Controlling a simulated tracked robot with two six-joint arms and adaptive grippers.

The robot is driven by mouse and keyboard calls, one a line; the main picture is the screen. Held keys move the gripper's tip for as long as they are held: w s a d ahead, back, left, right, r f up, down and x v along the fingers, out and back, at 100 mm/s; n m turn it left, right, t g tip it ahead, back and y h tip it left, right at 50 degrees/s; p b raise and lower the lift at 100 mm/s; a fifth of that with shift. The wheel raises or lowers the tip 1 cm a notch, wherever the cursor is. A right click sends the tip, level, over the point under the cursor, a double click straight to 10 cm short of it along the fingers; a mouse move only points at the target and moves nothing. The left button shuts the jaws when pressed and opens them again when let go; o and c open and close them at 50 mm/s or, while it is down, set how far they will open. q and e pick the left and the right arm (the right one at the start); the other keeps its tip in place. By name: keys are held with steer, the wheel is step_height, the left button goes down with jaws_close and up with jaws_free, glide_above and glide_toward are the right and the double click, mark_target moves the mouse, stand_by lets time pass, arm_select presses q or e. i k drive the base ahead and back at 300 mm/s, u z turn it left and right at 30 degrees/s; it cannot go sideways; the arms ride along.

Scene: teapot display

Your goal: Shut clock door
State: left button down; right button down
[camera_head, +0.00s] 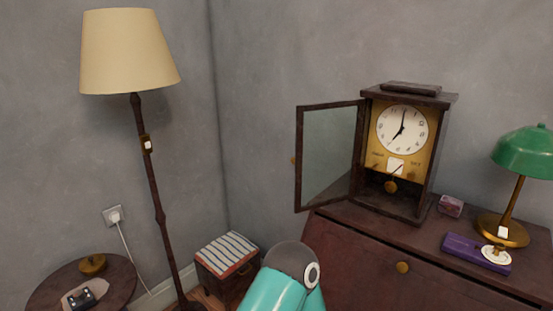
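The clock (405,150) is a dark wooden case with a white dial and a brass pendulum, standing on the dark reddish-brown cabinet. Its glass door (330,155) is hinged on the left side of the case and stands wide open, swung out to the left. A teal arm link of mine with a grey rounded joint shows at the bottom middle, below and left of the clock, apart from the door. Neither gripper shows.
A green lamp (524,152), a purple box (474,251) and a small pinkish box (450,206) stand right of the clock. A floor lamp (128,52), a striped stool (227,255) and a round side table (120,277) are to the left. Open air lies left of the door.

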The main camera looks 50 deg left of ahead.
mark_target(297, 160)
steer(key=u, duration=0.6)
steer(key=k, duration=0.85)
steer(key=u, duration=0.85)
steer(key=k, duration=0.35)
steer(key=u, duration=0.5)
steer(key=i, duration=1.2)
steer(key=z, duration=0.8)
steer(key=i, duration=0.95)
steer(key=z, duration=0.75)
